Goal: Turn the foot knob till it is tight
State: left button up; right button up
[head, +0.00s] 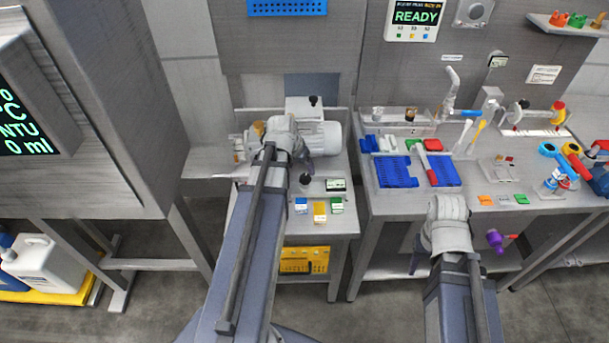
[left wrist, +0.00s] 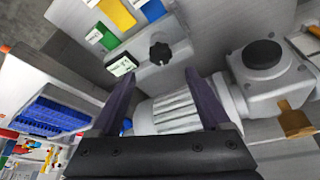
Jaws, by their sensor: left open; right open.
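The black foot knob (left wrist: 160,52) shows in the left wrist view on a pale metal foot plate (left wrist: 178,73), and in the head view as a small black knob (head: 305,180) in front of the motor. My left gripper (left wrist: 161,88) is open and empty. Its two dark fingers point toward the plate, with the knob beyond and between their tips, apart from them. In the head view my left gripper (head: 308,166) is mostly hidden by its own wrist, just behind the knob. My right gripper (head: 419,258) is open, low in front of the right bench, its fingers mostly hidden.
A ribbed pale motor (head: 322,138) lies close to the left gripper; its pump housing (left wrist: 265,75) shows in the left wrist view. Blue, yellow and green blocks (head: 319,212) and a small labelled box (head: 335,185) sit near the knob.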

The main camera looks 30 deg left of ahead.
aim_at(305, 176)
pick_arm(q)
jog(key=shift+m, duration=0.4)
jog(key=b+x, duration=0.7)
jog(key=shift+w+a+f, duration=0.1)
jog(key=shift+w+f, duration=0.1)
jog(key=shift+f, duration=0.15)
grip_shut()
dwell(0.4)
